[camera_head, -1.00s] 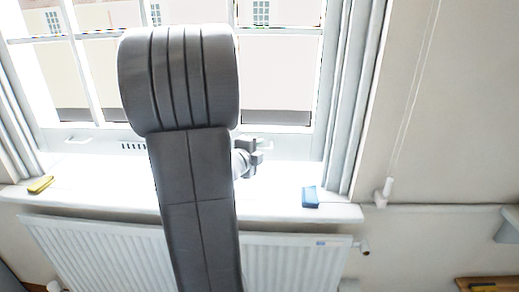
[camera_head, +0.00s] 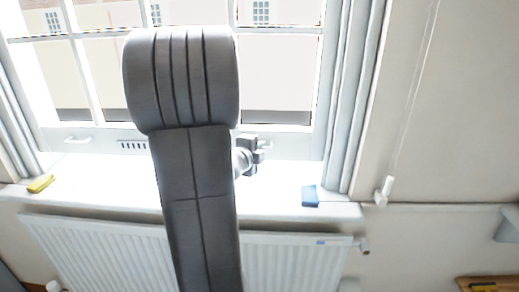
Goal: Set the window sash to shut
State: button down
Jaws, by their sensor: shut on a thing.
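The window sash (camera_head: 97,134) is a white framed lower pane at the back, its bottom rail just above the white sill. A small pale lift handle (camera_head: 77,140) shows on the left of that rail. My gripper (camera_head: 259,146) is at the right part of the rail, partly behind my dark arm. It is shut on what looks like the sash's right lift handle, which its jaws mostly hide. My arm covers the middle of the sash. I cannot tell whether there is a gap under the rail.
A yellow object (camera_head: 40,184) lies at the left of the sill (camera_head: 270,197), and a blue block (camera_head: 310,196) at its right. A white radiator (camera_head: 95,245) is below. A blind cord with a white end (camera_head: 384,190) hangs at right.

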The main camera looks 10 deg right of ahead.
notch_tip(320, 180, down, 9)
jog(key=b, duration=0.7)
jog(key=shift+s, duration=0.15)
jog(key=c, duration=1.6)
grip_release()
jog(key=shift+o, duration=0.4)
jog(key=shift+r, duration=0.1)
jog(key=shift+a, duration=0.1)
jog(key=shift+s+a+r, duration=0.15)
jog(key=shift+s+a, duration=0.05)
jog(key=p+v, duration=0.1)
jog(key=v, duration=1.2)
